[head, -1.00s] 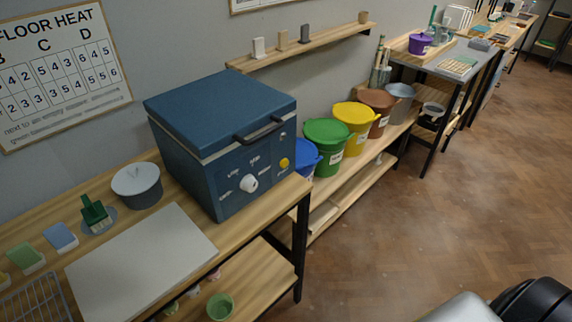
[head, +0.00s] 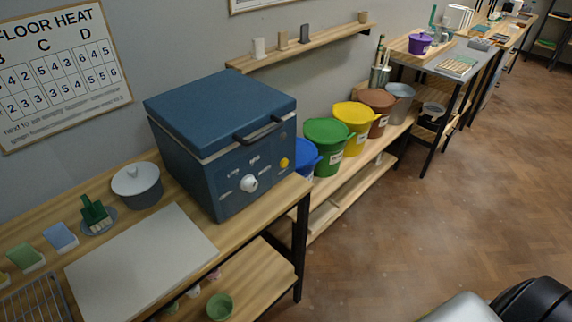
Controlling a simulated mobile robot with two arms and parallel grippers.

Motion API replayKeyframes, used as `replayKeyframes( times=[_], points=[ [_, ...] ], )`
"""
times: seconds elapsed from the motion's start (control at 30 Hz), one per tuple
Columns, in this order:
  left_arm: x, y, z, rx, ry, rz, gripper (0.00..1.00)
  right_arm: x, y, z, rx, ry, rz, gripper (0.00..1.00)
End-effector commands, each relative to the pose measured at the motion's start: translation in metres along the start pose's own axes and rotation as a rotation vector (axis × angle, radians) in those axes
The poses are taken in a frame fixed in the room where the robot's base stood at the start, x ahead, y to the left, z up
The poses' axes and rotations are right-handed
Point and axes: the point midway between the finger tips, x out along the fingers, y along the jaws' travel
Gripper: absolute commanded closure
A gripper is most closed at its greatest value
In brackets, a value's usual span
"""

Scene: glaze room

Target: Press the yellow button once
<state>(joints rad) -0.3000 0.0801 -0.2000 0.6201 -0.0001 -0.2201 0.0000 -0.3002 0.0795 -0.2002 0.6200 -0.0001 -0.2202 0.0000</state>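The yellow button (head: 284,163) is a small round knob on the front panel of the blue kiln-like box (head: 213,146), at the panel's right side. A larger white dial (head: 249,183) sits to its left and lower. The box stands on the wooden table with its lid down and a dark handle across the lid's front. Nothing covers the button. Neither of my grippers shows in the head view.
A white board (head: 140,262), a grey lidded pot (head: 138,186) and a green brush (head: 95,213) lie left of the box. Blue, green (head: 326,146), yellow and brown buckets stand on a low shelf to the right. The wooden floor (head: 430,215) is clear. Part of my body shows bottom right.

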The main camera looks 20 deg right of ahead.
Motion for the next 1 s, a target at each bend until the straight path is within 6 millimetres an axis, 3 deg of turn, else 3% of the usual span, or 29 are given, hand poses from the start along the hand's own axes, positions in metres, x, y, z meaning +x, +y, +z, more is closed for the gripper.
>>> replayKeyframes(
  times=[1.0],
  points=[
    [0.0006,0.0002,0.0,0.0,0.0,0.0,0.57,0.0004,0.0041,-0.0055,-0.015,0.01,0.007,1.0]
  ],
)
